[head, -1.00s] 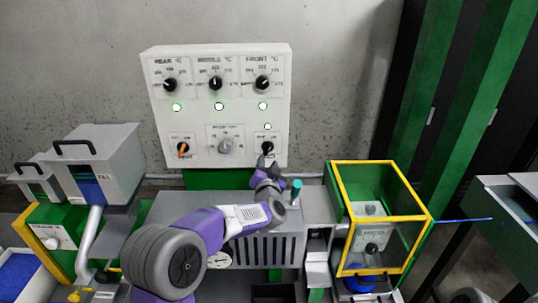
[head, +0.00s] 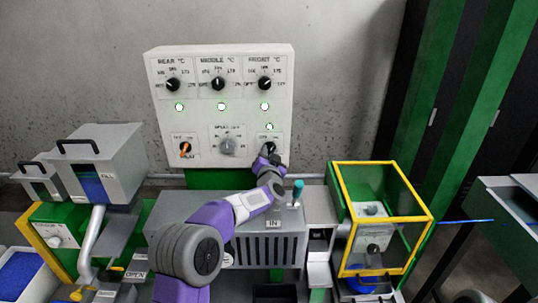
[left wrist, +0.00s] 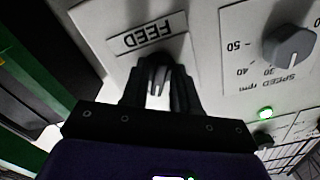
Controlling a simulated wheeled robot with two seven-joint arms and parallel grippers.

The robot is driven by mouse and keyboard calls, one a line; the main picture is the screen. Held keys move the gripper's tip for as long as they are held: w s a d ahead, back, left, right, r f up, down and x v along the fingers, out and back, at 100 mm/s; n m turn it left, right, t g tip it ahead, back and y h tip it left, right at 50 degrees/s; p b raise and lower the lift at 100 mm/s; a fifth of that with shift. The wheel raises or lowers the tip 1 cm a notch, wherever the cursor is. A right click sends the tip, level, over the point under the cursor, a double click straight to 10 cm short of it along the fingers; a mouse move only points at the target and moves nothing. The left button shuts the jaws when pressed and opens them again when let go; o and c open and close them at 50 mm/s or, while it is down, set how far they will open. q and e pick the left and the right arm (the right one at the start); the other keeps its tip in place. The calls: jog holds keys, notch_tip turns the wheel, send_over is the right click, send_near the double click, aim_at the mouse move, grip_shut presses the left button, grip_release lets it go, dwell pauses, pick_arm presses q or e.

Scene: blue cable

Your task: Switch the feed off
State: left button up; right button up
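The white control panel (head: 205,130) stands at the back. Its black feed knob (head: 268,147) is at the lower right, under a lit green lamp (head: 269,126). My left gripper (head: 269,157) is at this knob, coming from below. In the left wrist view, the FEED label (left wrist: 143,33) is upside down, and the dark fingers of the left gripper (left wrist: 158,85) sit around the knob beside it. A light gap or part shows between the fingers. The fingers hide much of the knob, so its setting and the grip cannot be told. My right gripper is out of view.
The grey speed knob (head: 227,146) and an orange-marked knob (head: 185,148) are on the same panel. Three temperature knobs sit in the top row. A teal-topped lever (head: 298,190) stands close below my gripper. A yellow-framed box (head: 432,215) is at the right.

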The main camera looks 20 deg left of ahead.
pick_arm(q)
grip_shut()
jog(key=shift+n, duration=0.4)
jog(key=n+b, duration=0.1)
jog(key=n, duration=0.2)
jog(key=n+b, duration=0.1)
jog(key=n, duration=0.3)
jog(key=n+b, duration=0.1)
jog(key=n, duration=0.3)
jog(key=shift+d, duration=0.25)
dwell(0.3)
jog(key=shift+o, duration=1.3)
grip_release()
